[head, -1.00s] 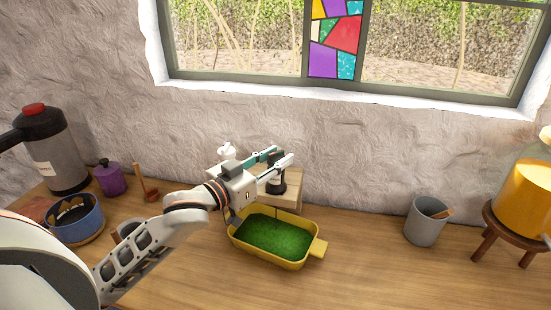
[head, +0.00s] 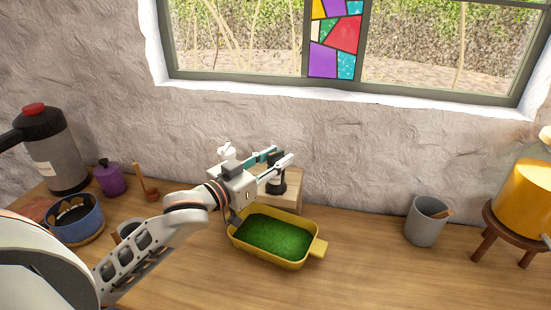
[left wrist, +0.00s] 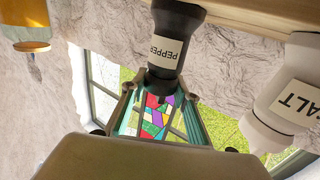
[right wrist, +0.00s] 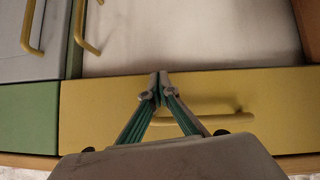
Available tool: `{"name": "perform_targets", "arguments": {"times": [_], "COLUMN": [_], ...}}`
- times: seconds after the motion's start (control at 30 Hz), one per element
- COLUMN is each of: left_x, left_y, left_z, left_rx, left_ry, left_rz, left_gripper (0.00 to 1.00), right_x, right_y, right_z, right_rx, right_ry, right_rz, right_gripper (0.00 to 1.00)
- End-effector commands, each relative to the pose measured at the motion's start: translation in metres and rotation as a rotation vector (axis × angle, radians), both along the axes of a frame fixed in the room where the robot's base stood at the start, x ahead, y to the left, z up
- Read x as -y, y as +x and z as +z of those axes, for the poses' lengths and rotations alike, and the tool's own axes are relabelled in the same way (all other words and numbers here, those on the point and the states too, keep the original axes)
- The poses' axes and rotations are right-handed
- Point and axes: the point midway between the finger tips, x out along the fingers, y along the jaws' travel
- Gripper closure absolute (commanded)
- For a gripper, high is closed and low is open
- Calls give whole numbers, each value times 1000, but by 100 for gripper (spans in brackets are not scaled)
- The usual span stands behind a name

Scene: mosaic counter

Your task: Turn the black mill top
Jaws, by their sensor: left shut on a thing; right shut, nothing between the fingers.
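The black mill (head: 279,185) stands upright on a small wooden shelf block (head: 291,199) against the wall. In the left wrist view the black mill (left wrist: 178,22) carries a PEPPER label, and its narrower top end lies between my fingers. My left gripper (head: 276,159) comes from the left and is shut on the black mill top; it also shows in the left wrist view (left wrist: 160,92). My fingers partly hide the top in the head view. My right gripper (right wrist: 159,82) is shut and empty, low in front of cupboard fronts, and outside the head view.
A white mill (head: 227,152), labelled SALT in the left wrist view (left wrist: 285,95), stands close beside the black one. A yellow tray (head: 243,251) with green filling sits in front of the block. A grey cup (head: 424,226) stands right. A yellow drawer (right wrist: 275,100) faces my right gripper.

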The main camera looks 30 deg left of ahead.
Motion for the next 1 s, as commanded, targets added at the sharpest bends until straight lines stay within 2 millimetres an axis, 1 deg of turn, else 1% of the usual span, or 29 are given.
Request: {"name": "perform_targets", "arguments": {"times": [0.07,0.1,0.13,0.17,0.57,0.67,1.0], "left_x": [0,0,0,0,-1,-3,-14], "left_y": [0,0,0,0,-3,-11,-54], "left_z": [-1,-1,-1,-1,-1,-2,-2], "left_rx": [-3,-3,-3,-3,-2,-3,-4], "left_ry": [0,0,0,0,1,1,0], "left_rz": [0,0,0,0,0,1,0], "left_gripper": [92,65,57,52,52,52,52], "right_x": [1,2,2,2,0,0,1], "right_y": [0,0,0,0,-2,-2,-1], "right_z": [0,0,-1,-1,-2,-1,-1], "right_rx": [0,0,0,0,-5,-4,-2], "right_ry": [-3,-5,-6,-7,1,1,0], "right_rz": [2,3,4,5,-4,-3,-2], "right_gripper": [100,100,100,100,100,100,100]}}
